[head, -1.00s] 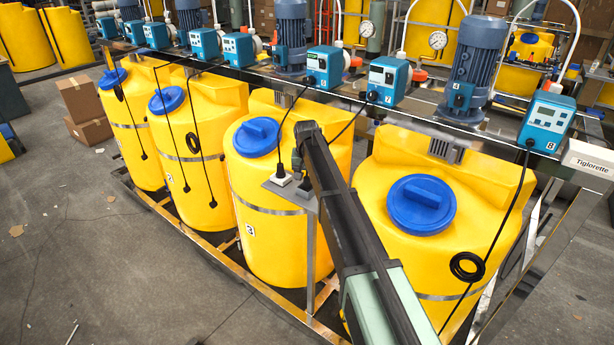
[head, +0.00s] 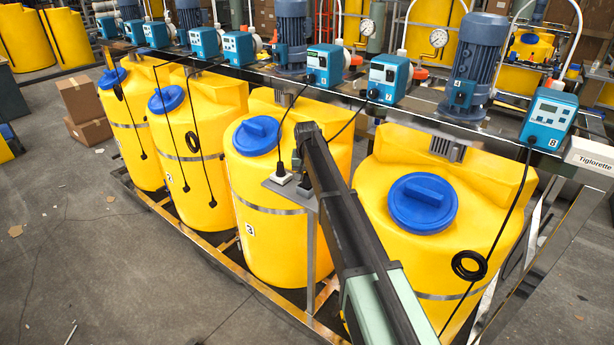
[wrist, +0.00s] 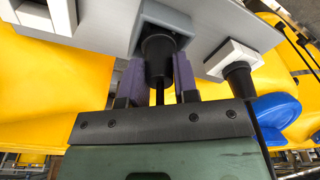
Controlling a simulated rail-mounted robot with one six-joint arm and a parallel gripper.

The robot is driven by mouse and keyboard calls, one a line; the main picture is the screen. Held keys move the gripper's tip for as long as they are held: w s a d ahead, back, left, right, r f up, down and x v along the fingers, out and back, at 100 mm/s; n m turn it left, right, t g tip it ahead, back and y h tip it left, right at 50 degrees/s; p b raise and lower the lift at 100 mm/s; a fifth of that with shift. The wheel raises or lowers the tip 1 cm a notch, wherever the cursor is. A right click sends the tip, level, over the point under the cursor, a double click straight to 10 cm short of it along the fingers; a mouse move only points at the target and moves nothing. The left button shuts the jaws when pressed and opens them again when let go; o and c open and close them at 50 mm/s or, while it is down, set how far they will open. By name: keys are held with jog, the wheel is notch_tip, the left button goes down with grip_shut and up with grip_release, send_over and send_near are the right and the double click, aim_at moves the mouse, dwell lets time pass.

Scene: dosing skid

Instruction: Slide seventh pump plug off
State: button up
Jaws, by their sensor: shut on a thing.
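Pump 7 (head: 389,78) is a blue unit on the rail in the head view, with a black cable running down behind my arm. In the wrist view, the purple fingers of my gripper (wrist: 158,70) are shut on a black plug (wrist: 158,58), one on each side. The plug sits at the mouth of a grey socket housing (wrist: 166,22) on a grey bracket plate (wrist: 108,35); how deep it sits is unclear. In the head view my gripper (head: 297,163) is at the bracket (head: 291,190), largely hiding the plug.
A second black plug (wrist: 238,76) stands in a white socket (wrist: 229,58) close to the right finger. A white socket block (wrist: 45,15) is at the left. Yellow tanks with blue lids (head: 422,203) surround the bracket, and black cables hang nearby.

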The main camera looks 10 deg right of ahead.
jog(key=shift+r+p, duration=2.15)
jog(key=shift+r, duration=0.35)
jog(key=shift+f, duration=0.1)
jog(key=shift+d, duration=0.1)
